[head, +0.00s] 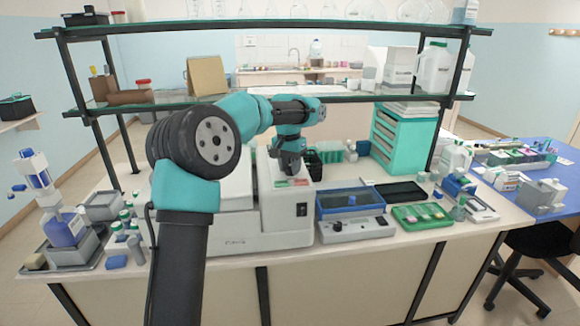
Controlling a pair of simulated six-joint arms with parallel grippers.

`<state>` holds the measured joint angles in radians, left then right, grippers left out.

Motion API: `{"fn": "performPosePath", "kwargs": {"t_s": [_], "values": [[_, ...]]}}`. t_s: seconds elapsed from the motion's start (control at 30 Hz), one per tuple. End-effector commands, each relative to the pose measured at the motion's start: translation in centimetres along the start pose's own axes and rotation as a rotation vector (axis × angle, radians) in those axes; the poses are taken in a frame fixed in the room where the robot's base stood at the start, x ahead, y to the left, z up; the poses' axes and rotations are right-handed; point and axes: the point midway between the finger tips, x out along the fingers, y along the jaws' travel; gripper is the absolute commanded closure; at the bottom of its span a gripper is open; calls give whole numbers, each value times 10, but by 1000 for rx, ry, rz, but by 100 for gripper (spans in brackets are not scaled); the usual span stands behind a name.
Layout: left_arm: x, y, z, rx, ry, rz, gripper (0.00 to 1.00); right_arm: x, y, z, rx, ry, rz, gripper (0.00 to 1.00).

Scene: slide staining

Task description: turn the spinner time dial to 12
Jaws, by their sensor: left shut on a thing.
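The spinner is the white machine (237,224) on the bench in the middle, partly hidden by my left arm. Its right-hand part has a sloped panel with green and red labels (291,183) and a black switch (302,210) on the front. My left gripper (287,172) points down at the top of this panel and is shut on the time dial. The fingers hide the dial, so its setting cannot be read. My right gripper is not in view.
A shelf (350,99) crosses above the bench. Bottles and grey boxes stand at the left. A teal drawer cabinet (404,143) stands behind.

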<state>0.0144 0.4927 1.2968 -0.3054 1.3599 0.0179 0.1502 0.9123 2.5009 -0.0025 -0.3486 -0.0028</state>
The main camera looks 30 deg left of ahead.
Motion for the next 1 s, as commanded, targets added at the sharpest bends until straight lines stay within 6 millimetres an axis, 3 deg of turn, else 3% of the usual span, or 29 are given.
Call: {"fn": "performPosePath", "kwargs": {"t_s": [1.0], "values": [[-1, 1, -1, 945, -46, -1, 89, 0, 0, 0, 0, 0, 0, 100]]}}
